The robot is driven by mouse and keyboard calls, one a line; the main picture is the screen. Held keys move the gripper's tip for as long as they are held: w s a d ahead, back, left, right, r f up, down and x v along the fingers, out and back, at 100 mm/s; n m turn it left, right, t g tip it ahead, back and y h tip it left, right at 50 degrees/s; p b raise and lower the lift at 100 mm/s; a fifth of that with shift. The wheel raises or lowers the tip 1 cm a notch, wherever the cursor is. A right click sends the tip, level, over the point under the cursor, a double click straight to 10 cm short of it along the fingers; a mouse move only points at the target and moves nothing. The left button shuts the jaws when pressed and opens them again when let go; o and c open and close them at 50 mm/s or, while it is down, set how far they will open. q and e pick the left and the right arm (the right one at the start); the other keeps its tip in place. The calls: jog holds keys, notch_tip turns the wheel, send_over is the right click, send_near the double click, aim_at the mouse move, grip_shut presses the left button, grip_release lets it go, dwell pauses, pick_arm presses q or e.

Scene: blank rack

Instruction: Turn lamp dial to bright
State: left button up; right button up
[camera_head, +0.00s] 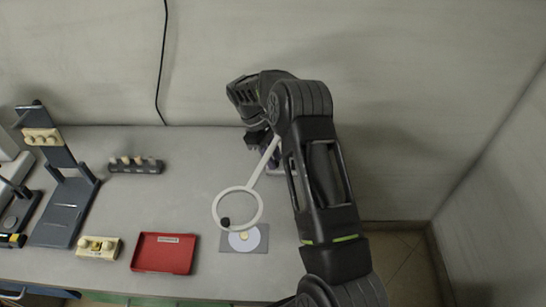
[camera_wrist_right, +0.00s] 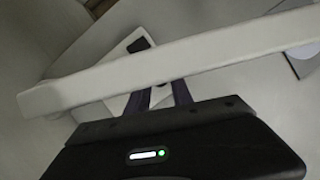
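The lamp is a white ring (camera_head: 215,211) on a slanted white arm (camera_head: 262,166); its base is mostly hidden behind my right arm. In the right wrist view the white lamp arm (camera_wrist_right: 200,58) crosses close in front of the camera. Behind it is a pale panel (camera_wrist_right: 117,62) with a small dark knob (camera_wrist_right: 138,45), which looks like the dial. My right gripper (camera_head: 268,153) is low by the lamp's base. In the wrist view its two fingers (camera_wrist_right: 160,95) stand apart, with the tips hidden behind the lamp arm. My left gripper is out of view.
A grey plate with a white disc (camera_head: 258,240) lies below the ring. A red tray (camera_head: 163,253), a cream block with knobs (camera_head: 98,247), a dark rack with pegs (camera_head: 136,166) and a dark stand (camera_head: 62,212) are left. The table's middle is clear.

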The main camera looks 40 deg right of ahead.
grip_shut()
jog(key=shift+a+f+n+h+b, duration=0.15)
jog(key=shift+n+h+b, duration=0.25)
jog(key=shift+n, duration=0.3)
jog(key=shift+n+t+b, duration=0.3)
jog(key=shift+n+b, duration=0.05)
jog(key=shift+n, duration=0.55)
jog(key=shift+o, duration=1.9)
grip_release()
